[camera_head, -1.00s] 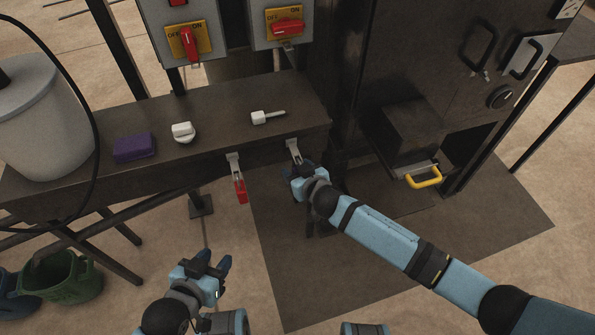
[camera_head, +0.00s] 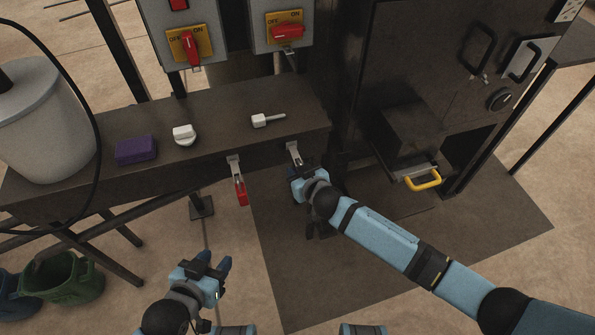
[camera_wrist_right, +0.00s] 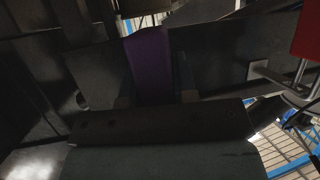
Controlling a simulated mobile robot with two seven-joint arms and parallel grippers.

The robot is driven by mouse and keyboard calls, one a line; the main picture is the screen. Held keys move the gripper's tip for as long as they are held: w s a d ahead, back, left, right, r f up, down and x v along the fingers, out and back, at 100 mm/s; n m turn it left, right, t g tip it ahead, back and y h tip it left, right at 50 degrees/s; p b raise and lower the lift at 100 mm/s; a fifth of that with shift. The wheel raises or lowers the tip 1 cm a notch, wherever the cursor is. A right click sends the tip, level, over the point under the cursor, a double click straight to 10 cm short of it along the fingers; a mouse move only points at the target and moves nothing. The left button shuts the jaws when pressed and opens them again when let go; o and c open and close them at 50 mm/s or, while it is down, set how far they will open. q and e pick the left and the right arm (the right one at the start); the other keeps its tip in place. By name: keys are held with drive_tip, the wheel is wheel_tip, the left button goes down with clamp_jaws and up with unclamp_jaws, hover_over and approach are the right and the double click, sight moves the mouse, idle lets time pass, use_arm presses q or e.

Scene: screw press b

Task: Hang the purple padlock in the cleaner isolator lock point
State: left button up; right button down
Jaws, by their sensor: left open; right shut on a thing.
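My right gripper (camera_head: 301,172) is at the front edge of the bench, just below the right metal hook (camera_head: 294,151). It is shut on the purple padlock, which shows as a purple strip (camera_wrist_right: 150,62) between dark fingers in the right wrist view. In the head view the gripper hides the padlock. I cannot tell whether it touches the hook. Two grey isolator boxes stand behind the bench, with a left red handle (camera_head: 190,50) turned upright and a right red handle (camera_head: 288,31) lying level. My left gripper (camera_head: 212,268) is open and empty, low in front of the bench.
A red padlock (camera_head: 241,193) hangs from the left hook (camera_head: 234,165), close left of my right gripper. The bench (camera_head: 218,130) carries a purple block (camera_head: 136,150), a white knob (camera_head: 184,134), a white-headed tool (camera_head: 266,120) and a grey drum (camera_head: 45,125). A yellow handle (camera_head: 424,180) is at right.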

drive_tip(key=shift+r+p, duration=0.45)
drive_tip(key=shift+r, duration=0.2)
drive_tip(key=shift+s, duration=0.2)
drive_tip(key=shift+s+d+p, duration=0.2)
drive_tip(key=shift+s+p, duration=0.1)
drive_tip(key=shift+s, duration=0.2)
drive_tip(key=shift+s+d+p, duration=0.15)
drive_tip(key=shift+s+p, duration=0.1)
drive_tip(key=shift+s, duration=0.2)
drive_tip(key=shift+s+d, duration=0.15)
drive_tip(key=shift+s, duration=0.2)
drive_tip(key=shift+s+d+p, duration=0.25)
drive_tip(key=shift+s+p, duration=0.1)
drive_tip(key=shift+s, duration=0.4)
drive_tip(key=shift+s+d+p, duration=0.25)
drive_tip(key=shift+s+p, duration=0.1)
drive_tip(key=shift+s, duration=0.4)
